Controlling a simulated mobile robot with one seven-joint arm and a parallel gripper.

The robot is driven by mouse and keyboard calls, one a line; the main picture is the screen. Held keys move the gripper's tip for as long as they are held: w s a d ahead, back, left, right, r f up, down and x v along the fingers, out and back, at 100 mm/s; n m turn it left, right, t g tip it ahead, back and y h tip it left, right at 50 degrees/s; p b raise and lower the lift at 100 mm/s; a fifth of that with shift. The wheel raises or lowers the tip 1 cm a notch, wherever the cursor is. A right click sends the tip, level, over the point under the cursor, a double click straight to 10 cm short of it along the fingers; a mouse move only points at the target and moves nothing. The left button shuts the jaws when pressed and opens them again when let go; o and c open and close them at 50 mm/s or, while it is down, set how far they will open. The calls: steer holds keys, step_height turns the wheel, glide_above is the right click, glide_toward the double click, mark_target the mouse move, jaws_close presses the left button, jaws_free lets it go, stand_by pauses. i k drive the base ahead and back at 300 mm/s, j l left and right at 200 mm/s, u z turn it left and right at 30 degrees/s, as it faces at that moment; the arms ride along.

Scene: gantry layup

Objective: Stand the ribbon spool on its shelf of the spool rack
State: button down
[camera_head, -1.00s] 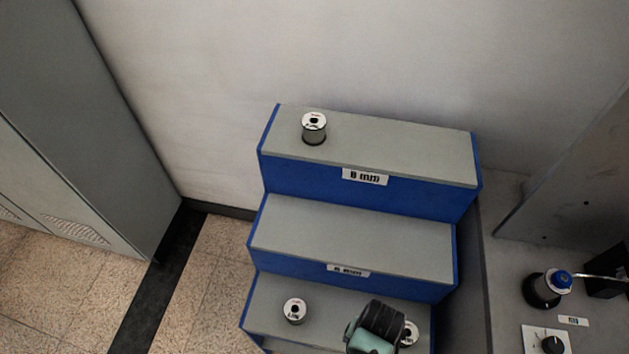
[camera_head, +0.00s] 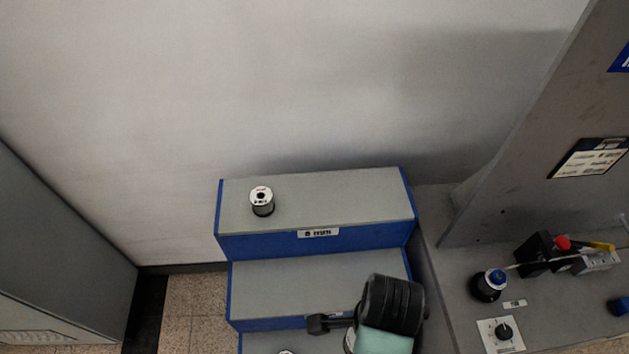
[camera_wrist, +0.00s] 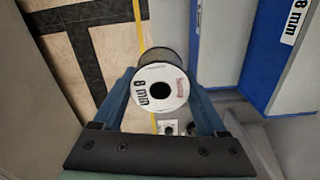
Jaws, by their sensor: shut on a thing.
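My gripper (camera_wrist: 162,90) is shut on the ribbon spool (camera_wrist: 170,98), between its two blue fingers in the wrist view. The spool's white round face, with a dark centre hole and "8 mm" print, faces the wrist camera. In the head view my gripper (camera_head: 382,341) is at the bottom edge, in front of the rack's lower steps; its fingers and the held spool cannot be made out there. The stepped spool rack (camera_head: 315,199) is grey with blue fronts. Its top shelf label, partly legible, also shows as "8 mm" in the wrist view (camera_wrist: 292,22).
Another spool (camera_head: 262,201) stands upright on the left of the top shelf; the rest of that shelf is clear. Part of a spool (camera_head: 285,352) shows low on the bottom step. A grey bench with a blue-topped knob (camera_head: 489,284) stands right. A grey cabinet (camera_head: 60,265) stands left.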

mark_target(338, 202)
steer(key=i, duration=1.25)
